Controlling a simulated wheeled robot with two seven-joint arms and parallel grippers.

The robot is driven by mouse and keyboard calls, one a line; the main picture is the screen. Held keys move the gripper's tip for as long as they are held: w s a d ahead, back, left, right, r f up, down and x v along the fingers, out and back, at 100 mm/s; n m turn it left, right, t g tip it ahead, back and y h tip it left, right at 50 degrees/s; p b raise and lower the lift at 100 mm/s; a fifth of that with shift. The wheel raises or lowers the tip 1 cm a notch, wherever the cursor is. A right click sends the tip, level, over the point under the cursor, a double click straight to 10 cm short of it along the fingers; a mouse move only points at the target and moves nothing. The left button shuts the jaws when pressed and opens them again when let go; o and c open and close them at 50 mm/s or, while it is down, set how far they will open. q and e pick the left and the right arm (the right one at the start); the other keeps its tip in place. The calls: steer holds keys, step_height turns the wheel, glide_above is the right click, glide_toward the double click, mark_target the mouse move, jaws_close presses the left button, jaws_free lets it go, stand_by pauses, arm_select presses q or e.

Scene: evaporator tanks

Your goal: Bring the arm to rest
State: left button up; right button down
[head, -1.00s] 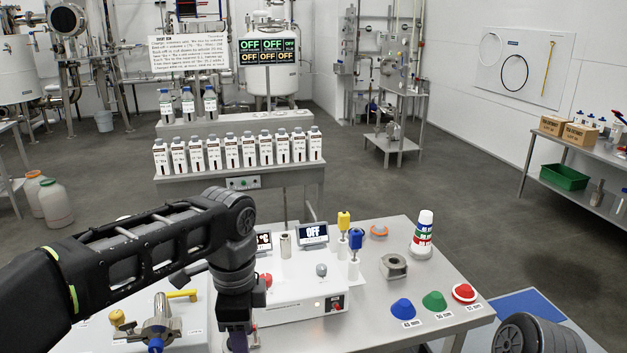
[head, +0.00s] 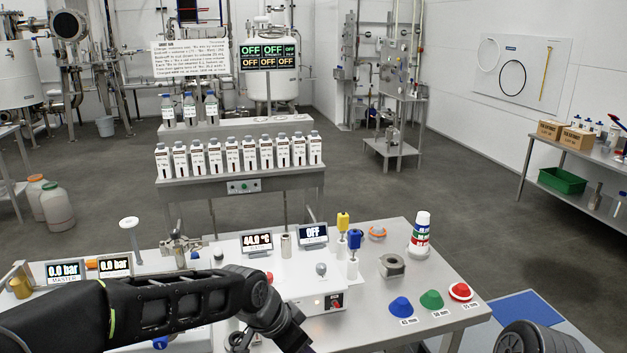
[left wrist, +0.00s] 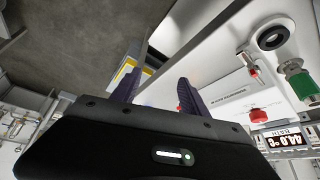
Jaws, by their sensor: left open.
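My left arm (head: 180,305) reaches in from the left, low over the front of the steel bench, with its wrist bent down at the bottom edge in the head view. My left gripper (left wrist: 157,90) shows in the left wrist view with its two dark fingers apart and nothing between them. Its fingertips cannot be made out in the head view. A white bath unit (head: 290,282) with a 44.0 °C display (head: 256,243) stands just beyond the wrist. My right gripper is not in view.
Two pressure displays reading 0.0 bar (head: 63,272) stand at the bench's left. Blue (head: 401,307), green (head: 432,300) and red (head: 461,292) pieces and a steel block (head: 392,265) lie right. A stand of labelled bottles (head: 238,172) is behind. Open floor (head: 480,200) lies right.

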arm_select(q)
steer(key=s+f+n, duration=0.3)
steer(key=f+n, duration=0.1)
steer(key=f, duration=0.6)
steer(key=s+f+n, duration=0.3)
steer(key=f+n, duration=0.1)
steer(key=f, duration=0.6)
steer(key=s+a+f+n+g, duration=0.1)
steer(key=s+a+f+n, duration=0.1)
steer(key=s+f, duration=0.5)
steer(key=s+a+f+n+g, duration=0.2)
steer(key=s+f, duration=0.5)
steer(key=s, duration=0.6)
steer(key=shift+s+a, duration=0.15)
steer(key=shift+a, duration=0.5)
